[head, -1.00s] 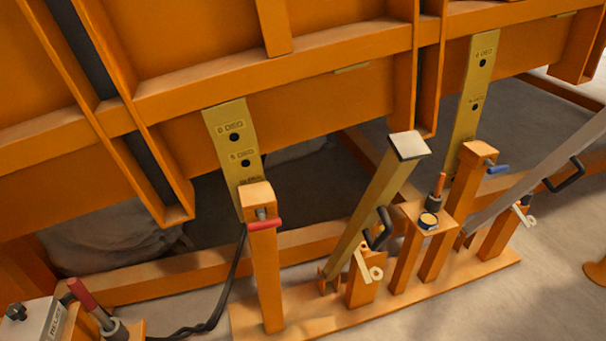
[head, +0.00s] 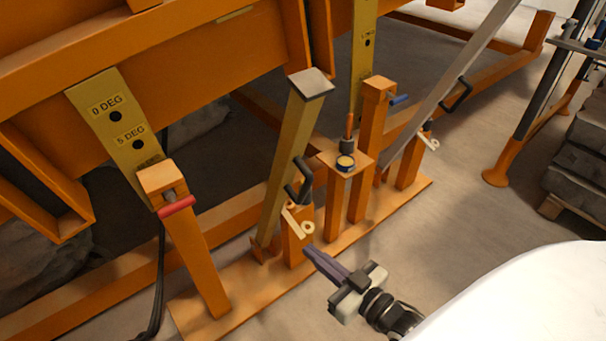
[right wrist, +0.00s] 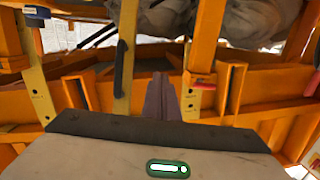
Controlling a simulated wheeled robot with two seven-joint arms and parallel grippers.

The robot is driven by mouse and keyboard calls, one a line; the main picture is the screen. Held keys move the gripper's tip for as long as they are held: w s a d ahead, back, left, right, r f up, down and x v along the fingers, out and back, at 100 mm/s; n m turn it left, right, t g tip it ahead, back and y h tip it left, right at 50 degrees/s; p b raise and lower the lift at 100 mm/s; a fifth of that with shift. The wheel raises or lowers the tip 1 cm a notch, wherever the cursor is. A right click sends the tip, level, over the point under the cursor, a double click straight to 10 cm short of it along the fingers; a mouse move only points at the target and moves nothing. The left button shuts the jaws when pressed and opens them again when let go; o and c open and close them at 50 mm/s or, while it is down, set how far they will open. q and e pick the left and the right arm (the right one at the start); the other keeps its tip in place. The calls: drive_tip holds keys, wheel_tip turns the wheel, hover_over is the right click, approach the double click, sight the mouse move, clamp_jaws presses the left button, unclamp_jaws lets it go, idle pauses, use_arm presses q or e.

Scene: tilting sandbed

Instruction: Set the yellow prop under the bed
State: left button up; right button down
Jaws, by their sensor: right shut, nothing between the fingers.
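The yellow prop (head: 290,150) is a square bar with a grey end plate and a black handle. It leans up from a bracket on the orange floor rail, its top tilted right and apart from the bed (head: 215,65), as far as I can tell. In the right wrist view the prop (right wrist: 130,25) stands left of the fingers, in an upside-down picture. My right gripper (head: 309,250) is shut and empty, its fingertips close to the short post at the prop's foot. The fingers also show in the right wrist view (right wrist: 161,85). My left gripper is not in view.
A post with a red pin (head: 178,207) stands left of the prop.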

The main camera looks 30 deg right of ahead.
sight(294, 152)
drive_tip(key=w+d+r+t+b, duration=0.1)
drive_tip(key=w+d+r+t, duration=0.1)
drive_tip(key=d+r+t, duration=0.3)
wheel_tip(294, 152, up, 3)
drive_tip(key=d, duration=0.3)
drive_tip(key=shift+f+m+h+b, duration=0.15)
drive_tip(key=shift+m+h+b, duration=0.15)
drive_tip(key=shift+h, duration=0.1)
drive_tip(key=x, duration=1.3)
drive_tip(key=shift+a, duration=0.1)
drive_tip(key=shift+w+r, duration=0.2)
drive_tip(key=shift+w, duration=0.2)
